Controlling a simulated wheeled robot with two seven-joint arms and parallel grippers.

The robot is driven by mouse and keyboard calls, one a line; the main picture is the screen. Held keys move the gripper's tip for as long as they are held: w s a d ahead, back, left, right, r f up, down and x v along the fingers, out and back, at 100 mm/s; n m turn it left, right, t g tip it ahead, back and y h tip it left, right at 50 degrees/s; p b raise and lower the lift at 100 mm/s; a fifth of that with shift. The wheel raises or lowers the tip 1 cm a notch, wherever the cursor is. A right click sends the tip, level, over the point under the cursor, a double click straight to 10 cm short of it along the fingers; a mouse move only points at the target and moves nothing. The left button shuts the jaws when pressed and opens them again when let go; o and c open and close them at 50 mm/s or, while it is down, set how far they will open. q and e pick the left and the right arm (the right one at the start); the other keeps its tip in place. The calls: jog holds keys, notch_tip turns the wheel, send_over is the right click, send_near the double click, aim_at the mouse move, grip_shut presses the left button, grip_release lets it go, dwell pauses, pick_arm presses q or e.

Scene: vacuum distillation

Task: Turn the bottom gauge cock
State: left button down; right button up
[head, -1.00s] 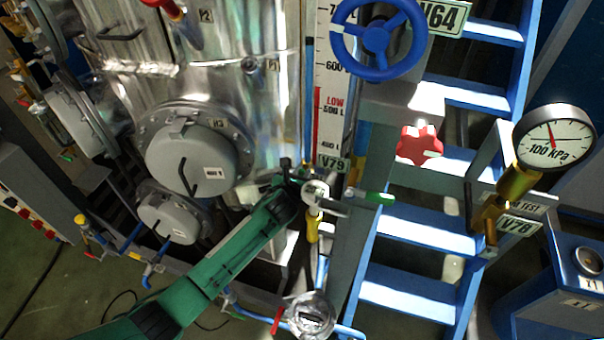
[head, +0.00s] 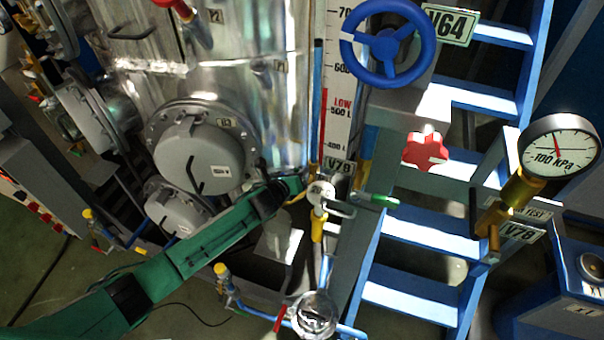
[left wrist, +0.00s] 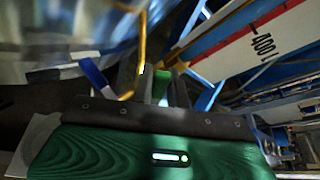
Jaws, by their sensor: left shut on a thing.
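The level gauge (head: 317,110) is a narrow blue column beside the white scale, and the bottom gauge cock is at its lower end by the V79 tag (head: 340,168). My left gripper (head: 298,187) reaches that spot from the lower left, beside the tank wall. In the left wrist view my left gripper (left wrist: 155,88) has its dark fingers shut on a small part there, seemingly the cock; the fingers hide most of it. A yellow bent rod (left wrist: 142,45) and a blue lever (left wrist: 96,76) stand close to the fingers. My right gripper does not show.
A round fitting (head: 320,194) with a yellow handle (head: 317,229) is just right of the gripper. A blue handwheel (head: 388,44), red knob (head: 425,150) and pressure gauge (head: 558,147) are to the right. Tank manhole covers (head: 199,160) stand left, near my arm.

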pick_arm(q)
jog(key=shift+w+a+f+n, duration=0.1)
jog(key=shift+a+f+n, duration=0.1)
jog(key=shift+n, duration=0.1)
jog(key=shift+h, duration=0.3)
jog(key=c, duration=1.4)
grip_release()
jog(key=shift+o, duration=0.2)
jog(key=b+v, duration=0.3)
jog(key=v, duration=1.1)
jog(key=shift+b, duration=0.3)
